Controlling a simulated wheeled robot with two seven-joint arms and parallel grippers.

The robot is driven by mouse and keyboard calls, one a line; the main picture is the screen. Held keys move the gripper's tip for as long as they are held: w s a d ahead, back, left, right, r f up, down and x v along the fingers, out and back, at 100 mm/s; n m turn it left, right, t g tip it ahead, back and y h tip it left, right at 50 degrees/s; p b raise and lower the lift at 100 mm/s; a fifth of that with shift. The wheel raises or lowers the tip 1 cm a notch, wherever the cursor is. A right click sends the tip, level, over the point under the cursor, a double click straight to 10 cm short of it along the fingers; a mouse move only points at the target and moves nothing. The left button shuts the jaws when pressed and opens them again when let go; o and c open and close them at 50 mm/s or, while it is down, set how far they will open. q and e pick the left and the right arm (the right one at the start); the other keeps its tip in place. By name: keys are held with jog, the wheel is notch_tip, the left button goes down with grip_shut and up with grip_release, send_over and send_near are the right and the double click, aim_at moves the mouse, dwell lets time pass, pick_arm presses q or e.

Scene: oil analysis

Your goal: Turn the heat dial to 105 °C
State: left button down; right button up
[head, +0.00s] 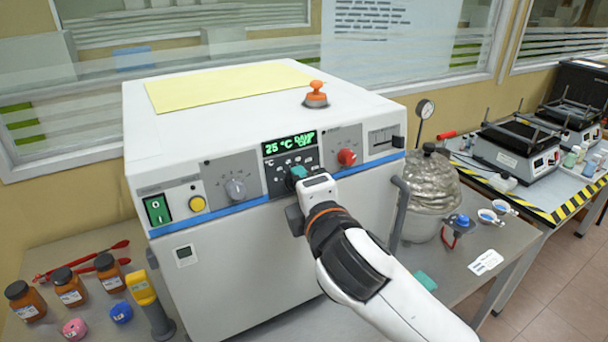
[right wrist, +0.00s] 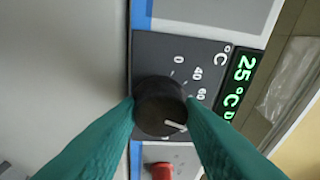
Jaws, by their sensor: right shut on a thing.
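The heat dial (right wrist: 158,100) is a round black knob with a white pointer line, on a dark panel (right wrist: 150,55) marked 0, 40 and 60. My right gripper (right wrist: 162,108) is shut on the dial, its two green fingers on either side of it. The pointer is turned past the 60 mark, toward the right finger; the number it points at is hidden. The green display (right wrist: 238,83) reads 25 °C. In the head view my right gripper (head: 297,174) is at the front panel below the lit display (head: 289,143) and hides the dial. My left gripper is not in view.
The white oven (head: 240,265) has a grey knob (head: 235,188) left of the display and a red knob (head: 347,157) right of it. Brown jars (head: 68,287) and a yellow handheld device (head: 143,290) stand left.

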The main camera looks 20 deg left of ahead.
jog(key=m+g+p, duration=0.1)
jog(key=m+p, duration=0.2)
jog(key=m, duration=0.1)
jog(key=shift+r+m+h+p, duration=0.15)
jog(key=shift+m+h+p, duration=0.2)
jog(key=shift+m+h, duration=0.05)
dwell(0.4)
jog(key=o, duration=1)
jog(key=b+v, duration=0.2)
jog(key=v, duration=1)
